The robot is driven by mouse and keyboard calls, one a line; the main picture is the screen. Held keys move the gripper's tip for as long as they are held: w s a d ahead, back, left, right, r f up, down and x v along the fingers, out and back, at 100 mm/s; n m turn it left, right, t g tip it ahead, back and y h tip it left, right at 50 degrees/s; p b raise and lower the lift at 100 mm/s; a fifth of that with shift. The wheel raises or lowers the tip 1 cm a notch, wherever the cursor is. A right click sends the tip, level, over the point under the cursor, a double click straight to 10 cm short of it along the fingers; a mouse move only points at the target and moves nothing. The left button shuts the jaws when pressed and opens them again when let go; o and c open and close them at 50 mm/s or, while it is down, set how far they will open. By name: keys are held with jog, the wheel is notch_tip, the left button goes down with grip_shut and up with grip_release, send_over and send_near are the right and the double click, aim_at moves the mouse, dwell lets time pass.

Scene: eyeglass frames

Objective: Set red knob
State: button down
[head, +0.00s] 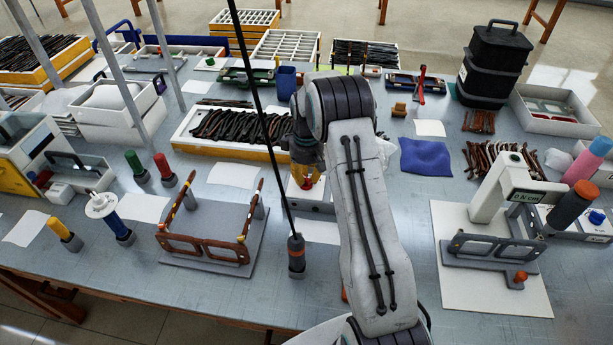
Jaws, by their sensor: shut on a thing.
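A small white box-like device (301,195) stands on the bench left of my arm, with a dark front. A small red knob (308,182) shows at its top, with yellow and orange parts around it. My gripper (307,174) points down at the device, partly hidden by my own arm. It is shut on the red knob, as far as this small view shows. The fingertips are hard to make out, and the knob's setting cannot be read.
An eyeglass frame lies on a grey fixture (205,220) at left. A white gauge stand (488,195) is at right. A tray of dark frame parts (185,130) lies behind.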

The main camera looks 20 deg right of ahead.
aim_at(306, 177)
jog(key=c, duration=1.1)
grip_release()
notch_tip(306, 177, up, 12)
dwell(0.3)
